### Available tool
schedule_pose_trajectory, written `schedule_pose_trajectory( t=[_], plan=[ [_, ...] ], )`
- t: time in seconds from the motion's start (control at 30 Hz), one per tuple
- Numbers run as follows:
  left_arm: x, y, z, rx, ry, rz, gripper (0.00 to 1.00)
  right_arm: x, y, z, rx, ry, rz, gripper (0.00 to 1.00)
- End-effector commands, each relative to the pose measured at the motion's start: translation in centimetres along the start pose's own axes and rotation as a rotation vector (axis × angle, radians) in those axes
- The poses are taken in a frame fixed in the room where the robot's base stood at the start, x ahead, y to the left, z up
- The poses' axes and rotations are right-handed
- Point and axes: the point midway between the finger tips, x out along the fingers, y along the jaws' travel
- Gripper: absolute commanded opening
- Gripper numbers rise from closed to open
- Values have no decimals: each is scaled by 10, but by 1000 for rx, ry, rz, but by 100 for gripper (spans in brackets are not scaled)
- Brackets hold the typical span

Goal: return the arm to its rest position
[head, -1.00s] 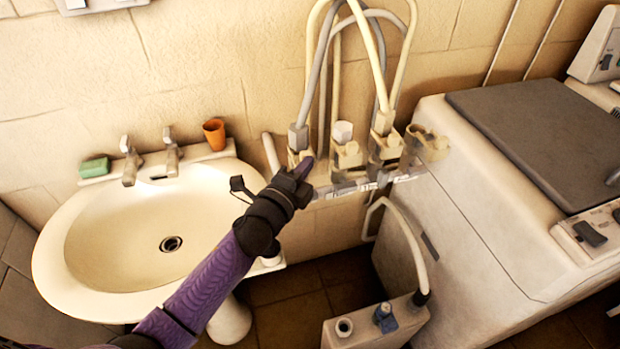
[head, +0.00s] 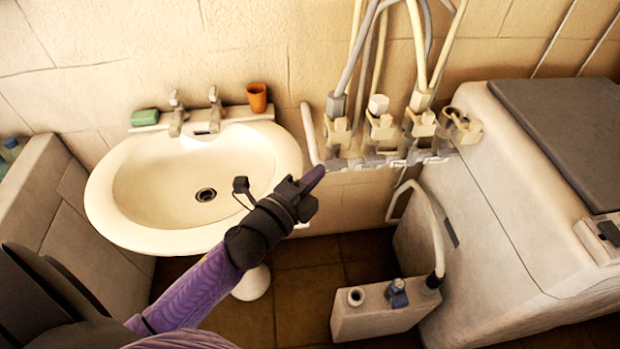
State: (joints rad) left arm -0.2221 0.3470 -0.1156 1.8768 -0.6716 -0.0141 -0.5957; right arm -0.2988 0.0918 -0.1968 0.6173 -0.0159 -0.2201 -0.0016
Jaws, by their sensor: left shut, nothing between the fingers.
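My left gripper (head: 312,181) is at the end of my purple left arm, which comes in from the lower left. Its fingers are shut with nothing between them. It is in front of the right rim of the washbasin (head: 135,195), below and left of a row of valves (head: 380,126) on the wall. A gap shows between the fingertips and the valves in the picture. My right gripper is not in the head view.
A green soap (head: 145,117) and an orange cup (head: 257,97) stand on the basin's back ledge. A white machine (head: 480,215) stands at the right. A pale container (head: 375,312) with a hose is on the brown floor (head: 290,290). A low tiled wall (head: 50,205) is at the left.

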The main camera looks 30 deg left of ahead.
Motion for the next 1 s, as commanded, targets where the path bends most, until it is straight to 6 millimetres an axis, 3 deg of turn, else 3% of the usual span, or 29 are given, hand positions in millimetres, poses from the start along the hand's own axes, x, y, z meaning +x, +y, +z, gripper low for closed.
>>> schedule_pose_trajectory(
  t=[0.2,0.6,0.67,0.77,0.83,0.9,0.97,1.0],
  plan=[
    [-14,0,0,1,-1,0,0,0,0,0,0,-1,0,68],
    [-13,0,0,0,-1,1,0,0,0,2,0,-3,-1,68],
    [-14,9,1,-21,-8,20,0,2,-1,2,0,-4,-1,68],
    [-21,67,8,-157,-64,149,0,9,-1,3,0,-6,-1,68],
    [-39,136,13,-325,-147,303,0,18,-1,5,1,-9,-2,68],
    [-70,206,13,-506,-258,467,0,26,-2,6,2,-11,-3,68],
    [-104,262,8,-652,-368,601,0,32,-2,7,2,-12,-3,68],
    [-130,295,3,-744,-449,688,0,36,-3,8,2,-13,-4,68]
  ],
)
